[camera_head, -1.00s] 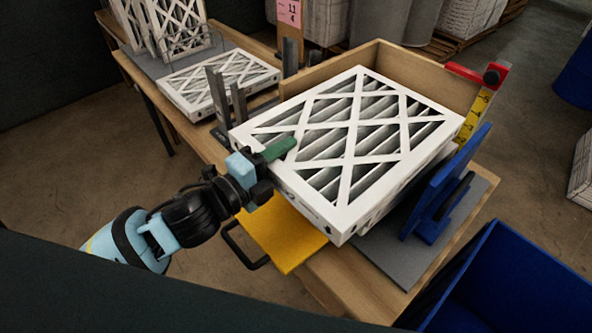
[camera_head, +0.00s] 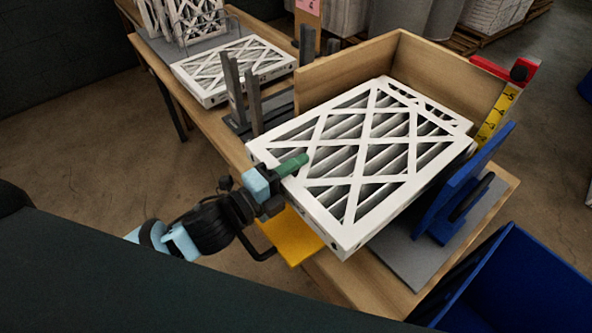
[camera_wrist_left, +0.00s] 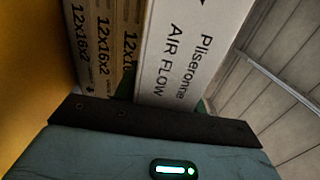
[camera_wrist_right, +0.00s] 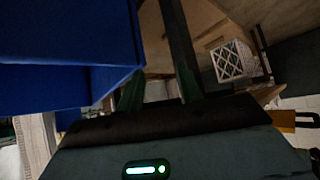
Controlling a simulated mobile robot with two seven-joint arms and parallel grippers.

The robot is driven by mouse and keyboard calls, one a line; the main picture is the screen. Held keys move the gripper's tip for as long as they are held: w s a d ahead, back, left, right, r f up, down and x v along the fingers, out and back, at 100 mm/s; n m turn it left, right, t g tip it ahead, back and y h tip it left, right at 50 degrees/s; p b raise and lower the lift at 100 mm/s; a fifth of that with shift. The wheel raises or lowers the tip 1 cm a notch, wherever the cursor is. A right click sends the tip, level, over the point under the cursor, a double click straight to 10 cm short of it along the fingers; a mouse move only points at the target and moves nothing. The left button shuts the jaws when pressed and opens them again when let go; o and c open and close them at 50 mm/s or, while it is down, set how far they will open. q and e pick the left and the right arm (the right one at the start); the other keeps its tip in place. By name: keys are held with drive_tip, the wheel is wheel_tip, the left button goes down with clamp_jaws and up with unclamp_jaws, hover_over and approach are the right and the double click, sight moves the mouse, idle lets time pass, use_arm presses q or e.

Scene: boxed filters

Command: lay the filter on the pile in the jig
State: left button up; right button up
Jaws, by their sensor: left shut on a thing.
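A white-framed pleated filter (camera_head: 352,160) with a lattice face lies flat over the jig. My left gripper (camera_head: 290,167) is shut on its left edge. The held filter's white edge (camera_wrist_left: 190,45), printed AIR FLOW, shows in the left wrist view. Stacked brownish edges (camera_wrist_left: 95,40) marked 12x16x2 show beside it. The pile's top filter (camera_head: 440,110) shows past the held one's far end; I cannot tell whether they touch. The jig has wooden walls (camera_head: 345,72) and a blue stop (camera_head: 462,185). My right gripper (camera_wrist_right: 160,90) appears open and empty in the right wrist view.
A yellow ruler (camera_head: 493,120) with a red piece stands at the jig's right corner. Grey uprights (camera_head: 240,90) stand left of the jig. Another filter (camera_head: 235,70) lies on the bench behind. A blue bin (camera_head: 500,270) is front right. A yellow plate (camera_head: 295,238) is below the gripper.

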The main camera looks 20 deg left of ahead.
use_arm(q)
drive_tip(key=shift+f, duration=0.25)
drive_tip(key=o, duration=1.1)
drive_tip(key=shift+r, duration=0.2)
drive_tip(key=shift+b+v, duration=1.05)
drive_tip(key=shift+v, duration=4.95)
use_arm(e)
drive_tip(key=shift+s+a+f+g, duration=0.1)
drive_tip(key=shift+s+f+g, duration=0.05)
drive_tip(key=shift+s+f, duration=0.45)
drive_tip(key=shift+s+a+f+g, duration=0.15)
drive_tip(key=shift+s+f, duration=0.25)
drive_tip(key=shift+f, duration=0.4)
use_arm(q)
drive_tip(key=shift+r, duration=0.1)
